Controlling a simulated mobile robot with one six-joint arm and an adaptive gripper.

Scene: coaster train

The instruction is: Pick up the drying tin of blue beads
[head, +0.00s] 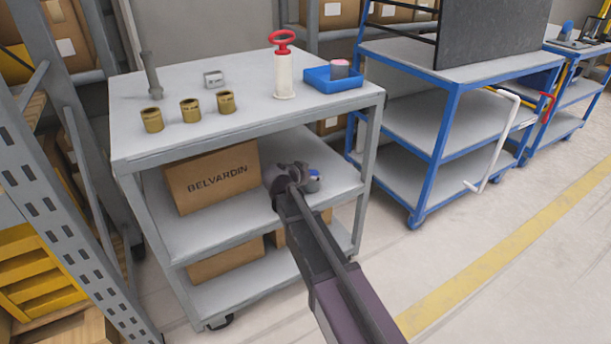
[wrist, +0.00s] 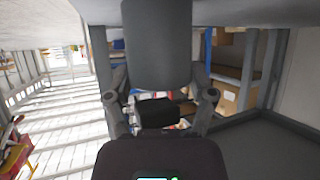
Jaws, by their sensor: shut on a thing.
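The tin of blue beads (head: 314,184) is a small grey tin with blue at its top. In the head view it shows just right of my gripper (head: 296,177), partly hidden by it, at the middle shelf of the grey cart. In the wrist view the dark grey round wall of the tin (wrist: 157,45) fills the space between the fingers. My gripper (wrist: 160,82) is shut on it. Whether the tin touches the shelf cannot be told.
The grey cart's middle shelf (head: 232,232) bears a BELVARDIN box (head: 212,177) left of my gripper. The top shelf (head: 190,78) is above, with several brass cylinders, a red-handled dispenser (head: 283,70) and a blue tray (head: 332,82). A blue cart (head: 450,90) stands right.

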